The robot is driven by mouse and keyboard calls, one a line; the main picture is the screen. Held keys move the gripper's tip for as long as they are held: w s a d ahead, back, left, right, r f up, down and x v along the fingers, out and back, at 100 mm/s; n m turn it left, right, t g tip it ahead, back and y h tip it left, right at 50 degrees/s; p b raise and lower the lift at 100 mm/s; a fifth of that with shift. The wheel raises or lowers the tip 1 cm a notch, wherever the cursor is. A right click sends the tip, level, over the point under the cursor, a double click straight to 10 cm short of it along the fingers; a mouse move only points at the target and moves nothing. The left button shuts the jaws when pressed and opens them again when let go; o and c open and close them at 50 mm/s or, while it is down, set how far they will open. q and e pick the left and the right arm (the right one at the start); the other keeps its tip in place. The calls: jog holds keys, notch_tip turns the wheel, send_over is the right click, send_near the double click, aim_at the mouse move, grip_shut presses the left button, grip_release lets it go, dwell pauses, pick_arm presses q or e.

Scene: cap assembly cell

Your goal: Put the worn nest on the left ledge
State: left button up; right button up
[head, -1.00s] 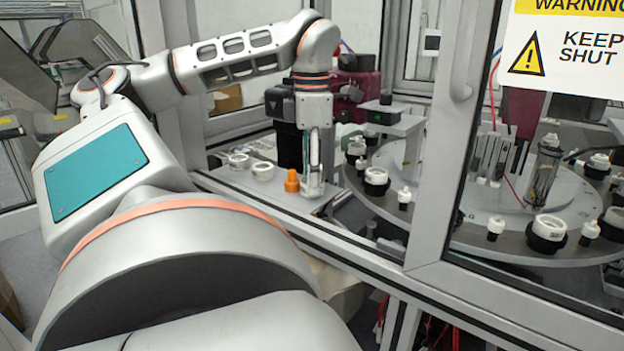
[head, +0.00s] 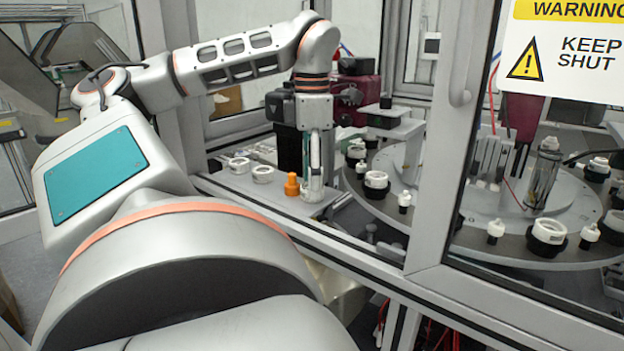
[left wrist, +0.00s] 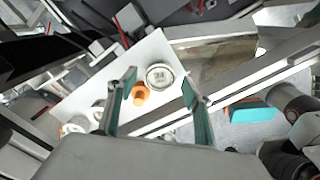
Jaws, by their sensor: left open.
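My left gripper (head: 315,182) is open and points down over the right end of the left ledge (head: 222,179), a pale plate. In the left wrist view its two fingers (left wrist: 160,78) stand wide apart. A round white nest with a grey, marked inside (left wrist: 162,76), probably the worn nest, sits on the ledge between the fingertips in that view, with gaps on both sides. In the head view its white rim (head: 313,193) shows low behind the fingers. I cannot tell how high the fingertips are above it. My right gripper is not in view.
An orange cone-shaped part (head: 291,185) stands close left of the gripper. Two white rings (head: 238,165) (head: 262,173) sit farther left on the ledge. To the right is a round turntable (head: 470,240) with several white-and-black nests. Frame posts and a glazed door (head: 440,180) stand close by.

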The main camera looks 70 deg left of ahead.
pick_arm(q)
notch_tip(320, 180, up, 12)
jog(key=p, duration=0.1)
jog(key=shift+f+p, duration=0.25)
jog(key=shift+p, duration=0.15)
jog(key=shift+f, duration=0.1)
dwell(0.4)
